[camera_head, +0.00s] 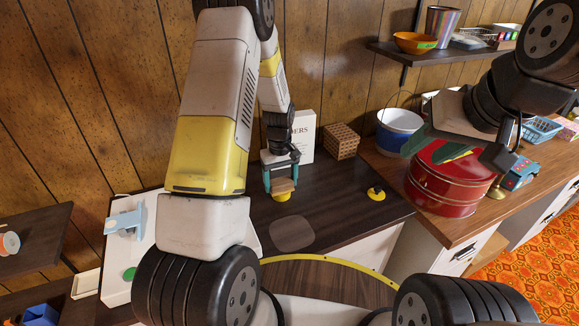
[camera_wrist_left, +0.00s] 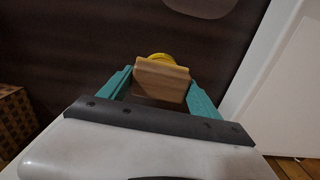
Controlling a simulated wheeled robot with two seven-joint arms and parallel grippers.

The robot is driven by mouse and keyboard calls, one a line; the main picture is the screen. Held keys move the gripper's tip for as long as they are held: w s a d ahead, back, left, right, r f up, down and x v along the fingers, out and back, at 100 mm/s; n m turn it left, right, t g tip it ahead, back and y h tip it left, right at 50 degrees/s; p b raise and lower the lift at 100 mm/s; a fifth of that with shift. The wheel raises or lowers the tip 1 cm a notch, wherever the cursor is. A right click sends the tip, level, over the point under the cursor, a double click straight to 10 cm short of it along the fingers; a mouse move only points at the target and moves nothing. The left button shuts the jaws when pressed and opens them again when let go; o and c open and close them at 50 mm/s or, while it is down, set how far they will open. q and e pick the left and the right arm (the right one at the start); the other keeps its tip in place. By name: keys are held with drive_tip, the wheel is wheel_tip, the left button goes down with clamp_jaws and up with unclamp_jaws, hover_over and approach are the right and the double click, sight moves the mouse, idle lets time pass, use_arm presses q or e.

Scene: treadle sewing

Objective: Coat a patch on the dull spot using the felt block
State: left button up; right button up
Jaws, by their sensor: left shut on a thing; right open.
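My left gripper (camera_head: 281,178) has teal fingers and is shut on the wooden felt block (camera_head: 284,185), which it holds upright over the dark tabletop. The block also shows between the fingers in the left wrist view (camera_wrist_left: 161,82). A round yellow thing (camera_head: 281,197) shows right under the block; I cannot tell whether they touch. The dull spot (camera_head: 291,233) is a paler rounded patch on the dark top, nearer to me than the block. Its edge shows at the top of the left wrist view (camera_wrist_left: 203,6). My right gripper (camera_head: 436,150) is open and empty by the red tin.
A small yellow and black piece (camera_head: 376,194) lies on the dark top (camera_head: 335,205) to the right. A woven box (camera_head: 342,141) and a white card (camera_head: 303,135) stand behind. The red tin (camera_head: 440,190) and a blue-white bucket (camera_head: 397,130) stand right. The top around the dull spot is clear.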

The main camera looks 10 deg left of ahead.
sight(281, 181)
use_arm(q)
drive_tip(key=shift+r, duration=3.5)
